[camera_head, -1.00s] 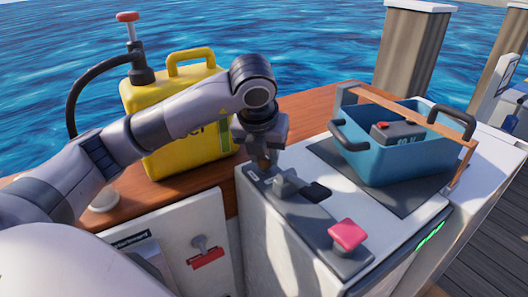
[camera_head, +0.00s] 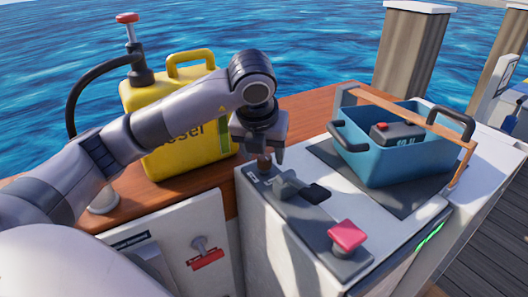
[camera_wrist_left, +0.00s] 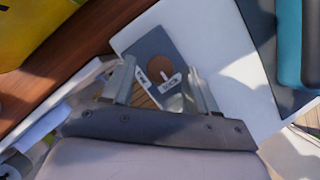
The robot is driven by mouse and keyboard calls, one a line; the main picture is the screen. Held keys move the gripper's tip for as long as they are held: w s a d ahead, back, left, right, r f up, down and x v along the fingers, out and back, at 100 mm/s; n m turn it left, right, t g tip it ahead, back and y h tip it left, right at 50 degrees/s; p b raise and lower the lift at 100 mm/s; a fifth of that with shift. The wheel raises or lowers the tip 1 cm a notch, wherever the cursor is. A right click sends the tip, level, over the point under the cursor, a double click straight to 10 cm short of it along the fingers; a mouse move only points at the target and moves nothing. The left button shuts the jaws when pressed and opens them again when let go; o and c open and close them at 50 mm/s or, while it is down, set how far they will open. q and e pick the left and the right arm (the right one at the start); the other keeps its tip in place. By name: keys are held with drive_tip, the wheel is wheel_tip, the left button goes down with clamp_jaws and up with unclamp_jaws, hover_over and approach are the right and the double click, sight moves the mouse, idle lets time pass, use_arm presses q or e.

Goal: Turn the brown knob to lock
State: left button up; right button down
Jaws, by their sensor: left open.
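The brown knob (camera_head: 264,164) sits at the far left end of the grey panel on top of the white console in the head view. In the left wrist view the fingers of the left gripper (camera_wrist_left: 161,72) show on either side of the knob. I cannot tell whether they touch it. My right gripper is not in view.
A grey lever with a black handle (camera_head: 316,193) and a pink-red square button (camera_head: 347,236) sit along the same panel. A blue crate (camera_head: 388,166) stands to the right. A yellow diesel can (camera_head: 160,98) stands behind my left arm. A red switch (camera_head: 205,258) is below.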

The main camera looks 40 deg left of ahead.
use_arm(q)
drive_tip(key=p+v, duration=0.1)
drive_tip(key=v, duration=0.5)
drive_tip(key=shift+s, duration=0.15)
idle(0.3)
